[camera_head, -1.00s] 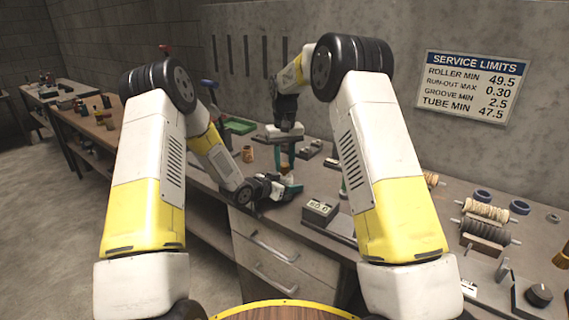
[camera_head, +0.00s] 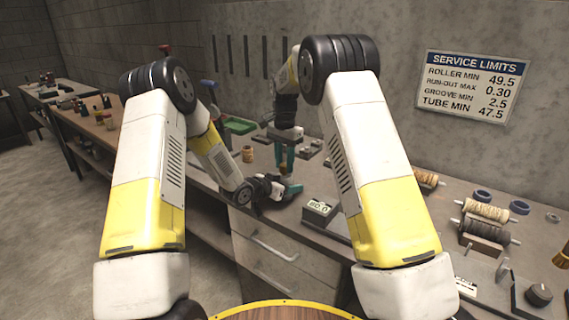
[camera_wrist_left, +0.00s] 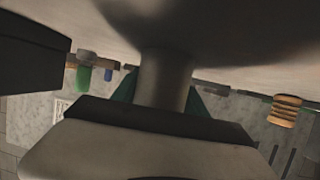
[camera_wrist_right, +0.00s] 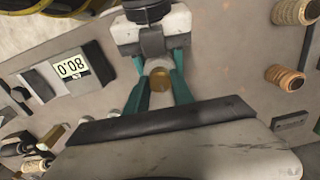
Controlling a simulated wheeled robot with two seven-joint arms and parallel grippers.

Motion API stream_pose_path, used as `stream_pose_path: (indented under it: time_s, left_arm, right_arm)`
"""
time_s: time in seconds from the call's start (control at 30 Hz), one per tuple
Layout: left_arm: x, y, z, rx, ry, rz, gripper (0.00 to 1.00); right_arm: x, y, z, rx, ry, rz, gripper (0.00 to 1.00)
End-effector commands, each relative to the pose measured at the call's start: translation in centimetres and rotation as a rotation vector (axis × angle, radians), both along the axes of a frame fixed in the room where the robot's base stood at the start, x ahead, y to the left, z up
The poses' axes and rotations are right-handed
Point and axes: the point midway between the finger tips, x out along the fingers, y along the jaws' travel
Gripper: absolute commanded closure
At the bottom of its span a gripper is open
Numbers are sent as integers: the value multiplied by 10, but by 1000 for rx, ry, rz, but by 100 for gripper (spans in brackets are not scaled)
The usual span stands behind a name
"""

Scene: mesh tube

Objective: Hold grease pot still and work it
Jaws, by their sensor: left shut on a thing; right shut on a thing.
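The grease pot is mostly hidden between my two grippers. In the right wrist view its brass-coloured round end (camera_wrist_right: 160,79) shows between teal fingers. In the left wrist view a grey cylindrical part (camera_wrist_left: 165,78) shows between teal fingers, below a wide, dark, blurred shape. My left gripper (camera_head: 291,189) lies low over the bench, coming in from the left, shut on the pot's grey part. My right gripper (camera_head: 286,160) points down from above, directly over the left one, shut on the pot's upper brass end. The exact finger contact is hard to see.
A box with a number display (camera_head: 319,209) stands on the bench just right of the grippers. A brown cup-like item (camera_head: 248,154) and a green tray (camera_head: 239,127) are behind left. The wall is close behind.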

Motion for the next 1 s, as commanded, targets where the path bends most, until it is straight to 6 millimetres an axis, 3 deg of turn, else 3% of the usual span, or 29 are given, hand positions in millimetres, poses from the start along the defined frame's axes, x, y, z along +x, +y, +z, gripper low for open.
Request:
stream_pose_path:
  time_s: [1.0]
  left_arm:
    - [-1, 0, -1, 1, 3, -2, 100]
  right_arm:
    - [1, -1, 1, 2, -6, -965, 100]
